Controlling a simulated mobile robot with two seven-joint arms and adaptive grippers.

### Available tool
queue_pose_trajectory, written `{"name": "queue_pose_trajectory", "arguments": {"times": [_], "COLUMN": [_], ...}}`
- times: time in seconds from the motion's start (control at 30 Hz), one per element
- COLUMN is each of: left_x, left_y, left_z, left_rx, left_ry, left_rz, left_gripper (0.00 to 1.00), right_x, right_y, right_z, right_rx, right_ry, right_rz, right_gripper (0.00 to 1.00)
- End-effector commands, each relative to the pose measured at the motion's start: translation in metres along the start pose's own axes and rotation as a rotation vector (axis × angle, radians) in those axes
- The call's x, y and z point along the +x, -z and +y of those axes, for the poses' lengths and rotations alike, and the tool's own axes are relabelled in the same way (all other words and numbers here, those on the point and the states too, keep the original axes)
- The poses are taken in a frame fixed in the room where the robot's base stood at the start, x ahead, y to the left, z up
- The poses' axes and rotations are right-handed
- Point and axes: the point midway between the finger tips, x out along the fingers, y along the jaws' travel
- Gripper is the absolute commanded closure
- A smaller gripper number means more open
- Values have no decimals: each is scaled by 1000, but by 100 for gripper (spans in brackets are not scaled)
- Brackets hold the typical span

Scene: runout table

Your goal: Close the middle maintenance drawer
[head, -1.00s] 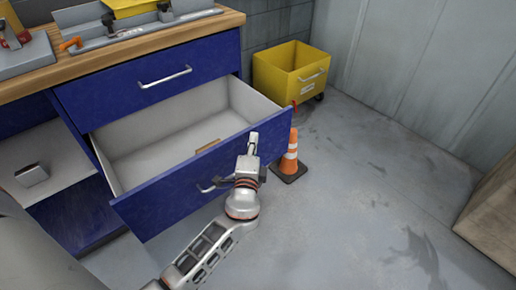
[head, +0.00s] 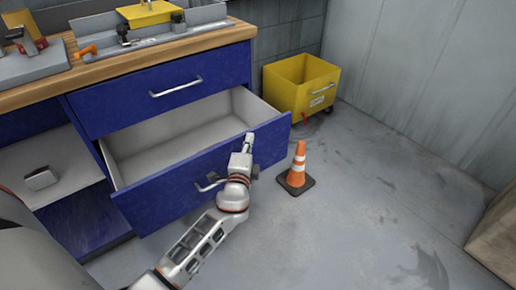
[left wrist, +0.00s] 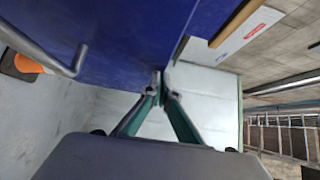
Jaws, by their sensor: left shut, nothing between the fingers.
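The middle maintenance drawer has a blue front (head: 175,198) with a metal handle (head: 210,182) and a pale interior (head: 180,135). It stands partly pulled out below a shut top drawer (head: 115,98). My left gripper (head: 250,138) is shut and empty at the drawer front's top edge, right of the handle. In the left wrist view its fingertips (left wrist: 163,78) are at the edge of the blue front (left wrist: 120,35), with the handle (left wrist: 62,62) to the left. I cannot tell whether they touch. My right gripper is not in view.
An orange and white cone (head: 298,168) stands on the floor just right of the drawer. A yellow bin (head: 305,88) is behind it by the wall. The wooden worktop (head: 150,54) carries fixtures. Open floor (head: 370,200) lies to the right.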

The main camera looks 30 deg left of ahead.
Motion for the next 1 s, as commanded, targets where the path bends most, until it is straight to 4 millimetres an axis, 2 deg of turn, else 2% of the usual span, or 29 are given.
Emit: {"name": "queue_pose_trajectory", "arguments": {"times": [0.1, 0.6, 0.8, 1.0], "left_x": [24, 122, 155, 178], "left_y": [-27, -126, -159, -181], "left_z": [1, 6, 6, 5], "left_rx": [6, 6, 5, 4], "left_ry": [1, -5, -6, -4], "left_rz": [-6, -6, -5, -3], "left_gripper": [100, 100, 100, 100], "right_x": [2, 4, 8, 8], "right_y": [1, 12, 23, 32], "right_z": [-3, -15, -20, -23], "right_rx": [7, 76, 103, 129], "right_ry": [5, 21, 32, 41], "right_rz": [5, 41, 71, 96], "right_gripper": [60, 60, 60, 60]}}
